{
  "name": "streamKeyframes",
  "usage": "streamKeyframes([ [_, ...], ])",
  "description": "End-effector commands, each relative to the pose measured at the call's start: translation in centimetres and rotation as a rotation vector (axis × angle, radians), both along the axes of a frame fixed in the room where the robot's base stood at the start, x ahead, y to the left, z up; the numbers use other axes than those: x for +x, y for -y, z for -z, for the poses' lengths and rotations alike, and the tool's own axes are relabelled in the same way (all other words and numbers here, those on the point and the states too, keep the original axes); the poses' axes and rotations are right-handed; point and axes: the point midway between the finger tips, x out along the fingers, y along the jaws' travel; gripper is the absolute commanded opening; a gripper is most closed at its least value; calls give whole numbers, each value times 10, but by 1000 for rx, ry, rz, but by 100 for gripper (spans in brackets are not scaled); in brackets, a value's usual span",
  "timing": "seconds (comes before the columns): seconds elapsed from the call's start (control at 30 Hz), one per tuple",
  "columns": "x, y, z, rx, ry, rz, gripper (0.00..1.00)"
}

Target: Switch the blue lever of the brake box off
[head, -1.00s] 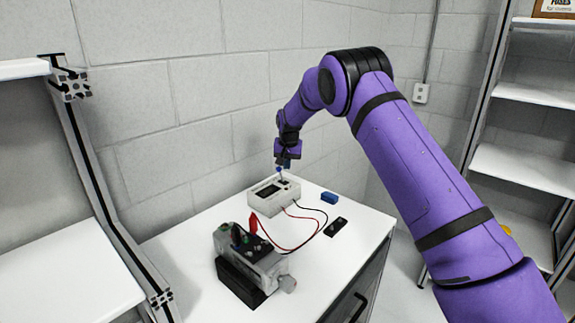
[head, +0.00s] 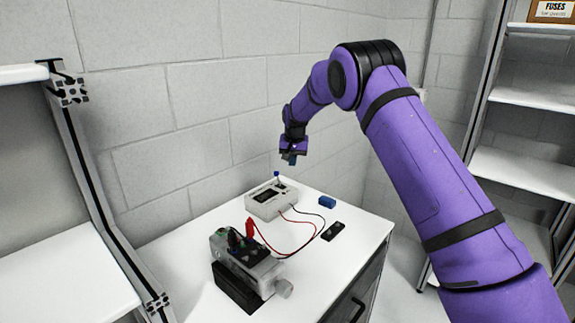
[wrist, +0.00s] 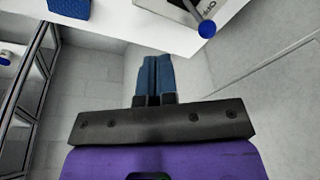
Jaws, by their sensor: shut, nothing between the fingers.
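The brake box (head: 266,204) is a white box with a dark display at the far end of the white table. Its blue lever (head: 277,174) is a thin stem with a round blue knob, standing up from the box top; which setting it is in cannot be told. My gripper (head: 290,160) is above the box, apart from the lever and to its upper right in the head view. In the wrist view the closed blue fingers (wrist: 154,75) hold nothing, and the blue knob (wrist: 207,28) shows beyond them to the right, near the box's edge (wrist: 166,10).
A blue block (head: 327,202) and a small black device (head: 333,231) lie right of the box. Red and black leads run from it beside a grey mechanism on a black base (head: 238,288). A wall stands behind; the table (head: 330,270) is clear at front right.

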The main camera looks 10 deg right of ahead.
Motion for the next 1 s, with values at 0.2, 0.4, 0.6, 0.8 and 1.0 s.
streamKeyframes([
  [0.2, 2, -5, -45, 1, 4, -1, 0],
  [0.4, 4, -13, -79, 1, 3, -1, 0],
  [0.6, 5, -16, -98, 0, 1, -1, 0],
  [0.8, 5, -17, -101, 0, 0, 0, 0],
  [1.0, 5, -17, -101, 0, 0, 0, 0],
])
